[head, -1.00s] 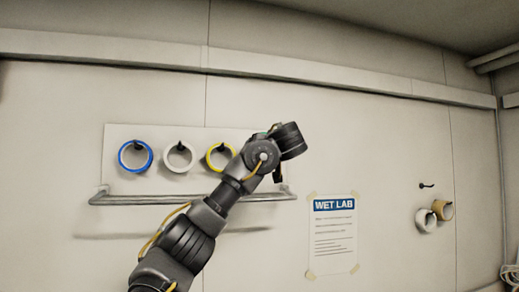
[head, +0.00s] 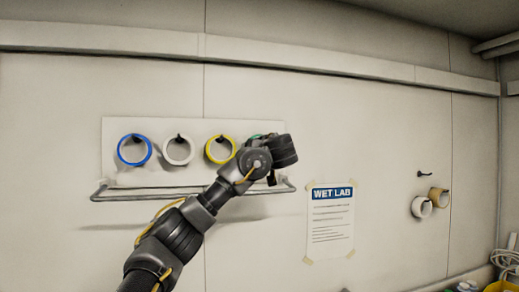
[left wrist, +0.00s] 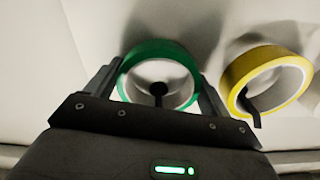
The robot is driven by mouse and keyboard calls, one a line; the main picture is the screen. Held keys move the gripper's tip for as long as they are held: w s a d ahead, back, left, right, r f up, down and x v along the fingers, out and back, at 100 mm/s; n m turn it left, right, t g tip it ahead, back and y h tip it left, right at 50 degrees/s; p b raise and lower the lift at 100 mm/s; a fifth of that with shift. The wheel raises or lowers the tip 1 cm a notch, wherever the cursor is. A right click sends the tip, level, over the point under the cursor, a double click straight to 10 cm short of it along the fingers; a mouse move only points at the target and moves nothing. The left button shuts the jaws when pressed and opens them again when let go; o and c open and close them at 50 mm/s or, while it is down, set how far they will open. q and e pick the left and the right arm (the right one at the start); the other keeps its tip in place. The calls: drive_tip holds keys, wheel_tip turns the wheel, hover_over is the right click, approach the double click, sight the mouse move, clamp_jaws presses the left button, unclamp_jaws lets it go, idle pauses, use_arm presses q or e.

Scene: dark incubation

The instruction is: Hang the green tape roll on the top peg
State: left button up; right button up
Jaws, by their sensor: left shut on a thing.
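The green tape roll (left wrist: 160,46) sits between the two fingers of my left gripper (left wrist: 160,75), which is shut on it. A dark peg (left wrist: 158,90) shows through the roll's hole. In the head view only a sliver of the green roll (head: 256,136) shows, at the right end of the white board, mostly hidden behind my left gripper (head: 268,146). A bare dark peg (head: 425,174) sticks out of the wall at the right, above a white roll (head: 421,207) and a tan roll (head: 439,197). My right gripper is not in view.
Blue (head: 134,165), white (head: 178,164) and yellow (head: 220,162) rolls hang on the white board (head: 112,130). A metal rail (head: 150,194) runs below them. The yellow roll is close beside my gripper. A WET LAB sheet (head: 332,222) is on the clear wall between the two groups.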

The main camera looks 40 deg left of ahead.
use_arm(q)
drive_tip(key=shift+d, duration=0.1)
drive_tip(key=shift+f, duration=0.15)
drive_tip(key=o, duration=0.9)
drive_tip(key=shift+r+p, duration=0.25)
drive_tip(key=shift+p, duration=0.2)
drive_tip(key=b+v, duration=0.8)
drive_tip(key=v, duration=0.2)
drive_tip(key=shift+s+d+f, duration=0.2)
drive_tip(key=shift+s, duration=0.15)
